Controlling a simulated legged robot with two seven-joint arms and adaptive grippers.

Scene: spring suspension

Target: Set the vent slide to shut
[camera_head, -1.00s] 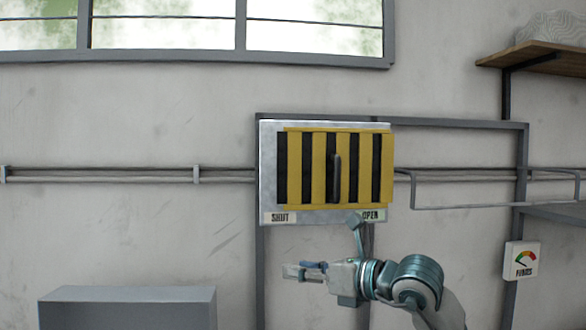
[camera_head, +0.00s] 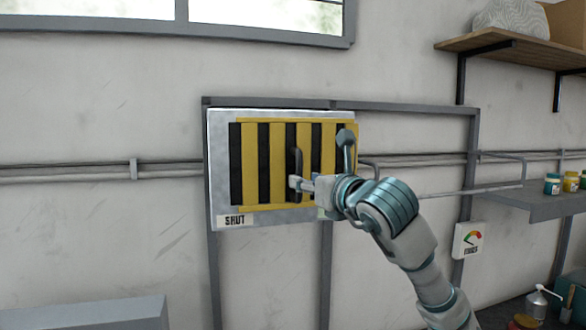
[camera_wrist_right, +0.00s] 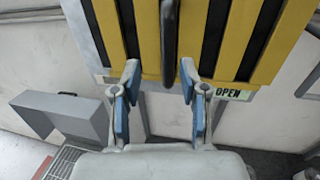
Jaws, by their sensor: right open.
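The vent slide is a yellow panel (camera_head: 249,165) with black vertical slots, on a metal plate (camera_head: 219,150) on the wall. Its dark upright handle (camera_head: 299,155) stands on the panel right of its middle. A SHUT label (camera_head: 236,221) is at the plate's lower left. The OPEN label (camera_wrist_right: 229,94) shows in the wrist view; my arm covers it in the head view. My right gripper (camera_head: 295,183) is open at the handle's lower part. In the wrist view the handle (camera_wrist_right: 169,40) lies between its blue-padded fingers (camera_wrist_right: 160,72), nearer the right one. Contact is unclear. My left gripper is out of view.
A grey frame (camera_head: 400,106) surrounds the plate, and pipes (camera_head: 80,172) run along the wall. A grey box (camera_head: 90,315) is at lower left.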

